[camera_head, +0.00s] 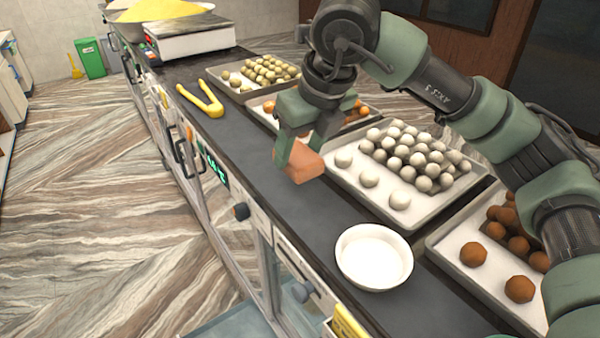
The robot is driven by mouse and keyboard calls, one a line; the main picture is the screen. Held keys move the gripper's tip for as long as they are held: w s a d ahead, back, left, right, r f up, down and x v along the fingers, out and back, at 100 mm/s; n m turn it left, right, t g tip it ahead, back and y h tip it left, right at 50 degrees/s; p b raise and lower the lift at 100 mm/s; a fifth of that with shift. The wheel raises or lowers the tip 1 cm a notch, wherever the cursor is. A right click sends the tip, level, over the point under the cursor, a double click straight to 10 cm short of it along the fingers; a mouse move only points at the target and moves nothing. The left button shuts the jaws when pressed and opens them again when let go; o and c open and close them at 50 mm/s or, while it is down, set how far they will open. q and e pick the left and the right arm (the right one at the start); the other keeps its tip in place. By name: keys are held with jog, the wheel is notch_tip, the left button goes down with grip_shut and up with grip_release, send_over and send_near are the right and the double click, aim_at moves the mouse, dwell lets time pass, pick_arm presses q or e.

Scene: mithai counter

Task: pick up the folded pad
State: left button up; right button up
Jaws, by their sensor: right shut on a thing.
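My right gripper (298,146) is above the dark counter, left of the tray of white balls. It is shut on the folded pad (299,164), an orange-brown, blocky piece that hangs tilted between the fingers. The fingers hide part of the pad's upper sides. I cannot tell from this view whether the pad's lower edge touches the counter. My left gripper is not in view.
A white bowl (373,258) stands in front on the counter (318,222). Trays of white balls (440,208), brown balls (470,275) and yellowish balls (225,86) line the right side. Yellow tongs (203,101) and a scale (190,38) are farther back.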

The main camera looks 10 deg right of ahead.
aim_at(300, 154)
notch_tip(300, 154, up, 14)
jog(key=b, duration=0.2)
jog(key=shift+r, duration=0.25)
jog(key=o, duration=0.5)
jog(key=c, duration=0.3)
jog(key=shift+f, duration=0.15)
jog(key=shift+c, duration=0.2)
